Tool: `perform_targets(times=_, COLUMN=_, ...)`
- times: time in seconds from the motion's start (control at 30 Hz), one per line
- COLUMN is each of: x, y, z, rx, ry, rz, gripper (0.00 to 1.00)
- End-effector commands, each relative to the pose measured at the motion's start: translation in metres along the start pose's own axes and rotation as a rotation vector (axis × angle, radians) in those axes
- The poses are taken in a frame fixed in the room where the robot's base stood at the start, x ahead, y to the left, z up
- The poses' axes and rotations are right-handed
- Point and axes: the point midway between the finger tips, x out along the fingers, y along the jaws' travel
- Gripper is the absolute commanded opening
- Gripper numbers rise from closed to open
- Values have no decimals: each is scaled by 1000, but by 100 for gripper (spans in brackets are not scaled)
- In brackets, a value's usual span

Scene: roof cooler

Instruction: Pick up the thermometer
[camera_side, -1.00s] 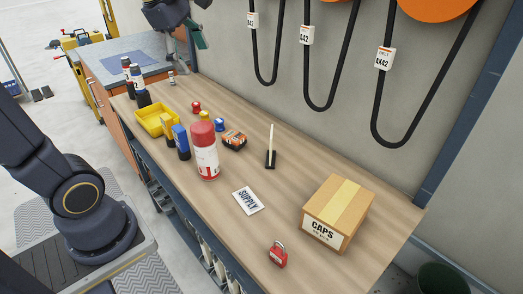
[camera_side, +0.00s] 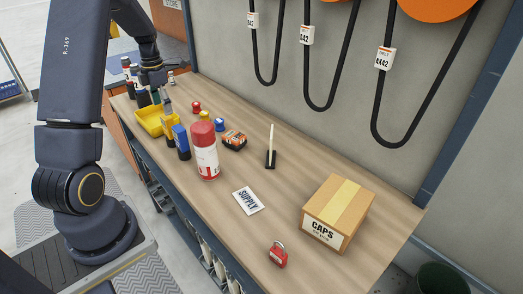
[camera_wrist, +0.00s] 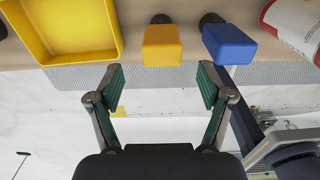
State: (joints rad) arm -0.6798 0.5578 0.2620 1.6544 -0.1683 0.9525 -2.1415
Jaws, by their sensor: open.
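No thing here is clearly marked as a thermometer. A yellow block-headed item (camera_side: 167,125) and a blue one (camera_side: 180,138), both with dark lower parts, stand side by side on the bench; I cannot tell what they are. In the wrist view the yellow item (camera_wrist: 162,46) lies just beyond the space between my fingertips, and the blue item (camera_wrist: 229,44) is to its right. A pale upright stick on a black base (camera_side: 270,150) stands farther right. My gripper (camera_wrist: 162,88) is open and empty. In the side view my gripper (camera_side: 162,100) is near the yellow tray.
The yellow tray (camera_side: 143,120) is left of the yellow item. A red-and-white spray can (camera_side: 206,158) stands close to the blue item's right. Bottles, small knobs and an orange-black box (camera_side: 234,140) are nearby. A CAPS carton (camera_side: 337,207), SUPPLY card (camera_side: 247,201) and red padlock (camera_side: 278,256) are farther right.

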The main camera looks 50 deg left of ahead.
Motion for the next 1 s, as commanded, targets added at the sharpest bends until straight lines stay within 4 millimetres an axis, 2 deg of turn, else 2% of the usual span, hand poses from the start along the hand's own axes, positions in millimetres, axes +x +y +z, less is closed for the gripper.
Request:
perform_targets(times=0.03, x=9, y=0, z=0, rx=0, ry=2, rz=-3, gripper=79)
perform_targets(times=0.27, x=28, y=-1, z=0, rx=1, ry=0, rz=-1, gripper=79)
perform_targets(times=0.5, x=64, y=-3, z=1, rx=2, ry=2, rz=-3, gripper=79)
perform_targets(times=0.6, x=74, y=-2, z=1, rx=1, ry=0, rz=-1, gripper=79)
perform_targets(times=0.87, x=77, y=-2, z=1, rx=1, ry=-1, rz=0, gripper=79)
perform_targets(times=1.0, x=76, y=-2, z=1, rx=1, ry=-1, rz=0, gripper=65)
